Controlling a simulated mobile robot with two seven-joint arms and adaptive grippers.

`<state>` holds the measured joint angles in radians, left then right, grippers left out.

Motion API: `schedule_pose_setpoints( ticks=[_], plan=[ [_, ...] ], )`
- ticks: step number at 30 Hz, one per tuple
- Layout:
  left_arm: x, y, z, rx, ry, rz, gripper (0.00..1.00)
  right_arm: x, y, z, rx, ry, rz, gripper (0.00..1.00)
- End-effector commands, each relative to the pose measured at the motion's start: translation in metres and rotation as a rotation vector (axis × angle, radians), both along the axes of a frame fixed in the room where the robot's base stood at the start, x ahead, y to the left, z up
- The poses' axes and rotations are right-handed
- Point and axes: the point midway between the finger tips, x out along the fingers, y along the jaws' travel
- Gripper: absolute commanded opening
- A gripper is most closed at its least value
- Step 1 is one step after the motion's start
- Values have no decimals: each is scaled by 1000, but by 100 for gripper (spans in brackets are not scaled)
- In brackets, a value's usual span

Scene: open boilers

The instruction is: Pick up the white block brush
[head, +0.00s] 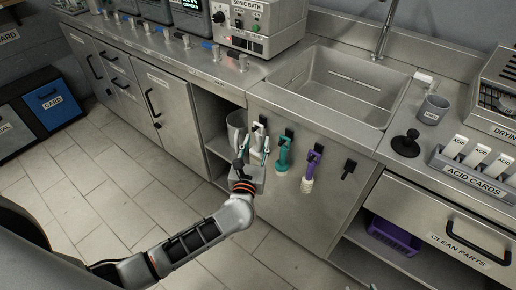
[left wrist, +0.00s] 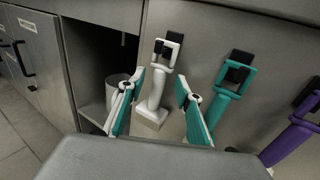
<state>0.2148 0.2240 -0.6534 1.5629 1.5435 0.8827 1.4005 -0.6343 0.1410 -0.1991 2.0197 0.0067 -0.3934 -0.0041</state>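The white block brush (left wrist: 152,112) hangs from a dark hook on the steel front below the sink. It has a square loop at the top, a white handle and a block-shaped head at the bottom. My left gripper (left wrist: 158,92) is open, with its teal-padded fingers on either side of the brush handle in the left wrist view. No contact with the handle is visible there. In the head view, my left gripper (head: 256,148) is in front of the brush and hides most of it. My right gripper is not in view.
A teal brush (head: 283,155) and a purple brush (head: 311,168) hang to the right, beside an empty hook (head: 348,169). An open cabinet with a grey jug (head: 236,130) lies to the left. The sink (head: 335,85) is above. The tiled floor in front is clear.

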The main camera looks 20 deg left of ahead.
Motion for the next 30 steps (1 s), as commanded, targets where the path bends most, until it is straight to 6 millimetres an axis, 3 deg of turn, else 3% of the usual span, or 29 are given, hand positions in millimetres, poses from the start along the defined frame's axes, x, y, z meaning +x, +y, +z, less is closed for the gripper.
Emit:
schedule_pose_setpoints(
  ticks=[3, 11, 15, 30],
  plan=[
    [10, 1, -1, 1, 1, -1, 34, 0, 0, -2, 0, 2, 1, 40],
    [12, 1, -1, 0, 2, -1, 34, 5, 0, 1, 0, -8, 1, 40],
    [11, 1, -1, 0, 1, -1, 0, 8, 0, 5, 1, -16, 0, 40],
    [12, 1, 8, -1, -1, 0, 0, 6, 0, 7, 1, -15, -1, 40]
  ],
)
